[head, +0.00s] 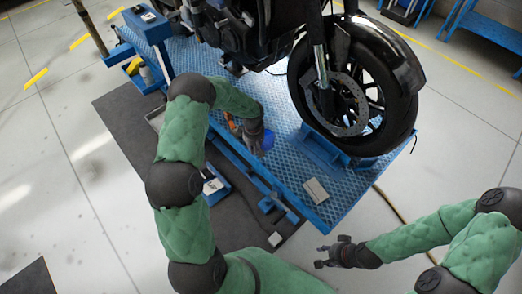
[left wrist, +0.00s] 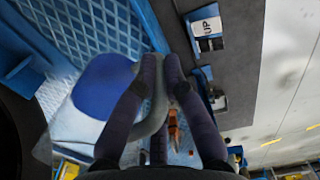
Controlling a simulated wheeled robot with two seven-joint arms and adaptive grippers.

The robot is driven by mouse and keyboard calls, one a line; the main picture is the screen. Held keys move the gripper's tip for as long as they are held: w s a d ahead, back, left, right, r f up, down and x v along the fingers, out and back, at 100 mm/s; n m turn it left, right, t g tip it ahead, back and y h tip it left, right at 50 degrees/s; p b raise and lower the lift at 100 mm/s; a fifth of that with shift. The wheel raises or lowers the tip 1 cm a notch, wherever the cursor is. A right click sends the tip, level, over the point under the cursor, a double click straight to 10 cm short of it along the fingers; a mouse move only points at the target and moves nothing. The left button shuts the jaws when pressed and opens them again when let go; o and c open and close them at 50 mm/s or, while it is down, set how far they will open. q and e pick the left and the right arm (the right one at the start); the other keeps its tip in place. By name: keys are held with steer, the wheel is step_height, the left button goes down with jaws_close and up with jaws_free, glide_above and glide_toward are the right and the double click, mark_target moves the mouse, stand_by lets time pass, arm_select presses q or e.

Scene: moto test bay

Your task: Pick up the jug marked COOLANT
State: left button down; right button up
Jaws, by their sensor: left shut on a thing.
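My left gripper (head: 254,132) is over the blue platform, with a blue-topped thing (head: 268,140) at its fingers. In the left wrist view my left gripper (left wrist: 161,66) is shut on the grey curved handle of a jug (left wrist: 157,108) with a large blue round part (left wrist: 108,86). No COOLANT marking is readable, and much of the jug is hidden by the fingers. My right gripper (head: 322,256) is low at the front right, its fingers apart and empty.
A motorcycle front wheel (head: 355,90) stands on the blue ribbed platform (head: 335,180), right of my left gripper. A flat grey plate (head: 316,190) lies on it. An orange thing (head: 232,122) is by my left wrist. A dark mat (head: 125,115) borders the platform.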

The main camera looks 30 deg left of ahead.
arm_select(q)
steer(key=s+a+r+p, duration=0.1)
steer(key=s+a+r, duration=0.1)
steer(key=a, duration=0.4)
steer(key=shift+a+r+p, duration=0.3)
steer(key=shift+r+p, duration=0.05)
steer(key=shift+r, duration=0.25)
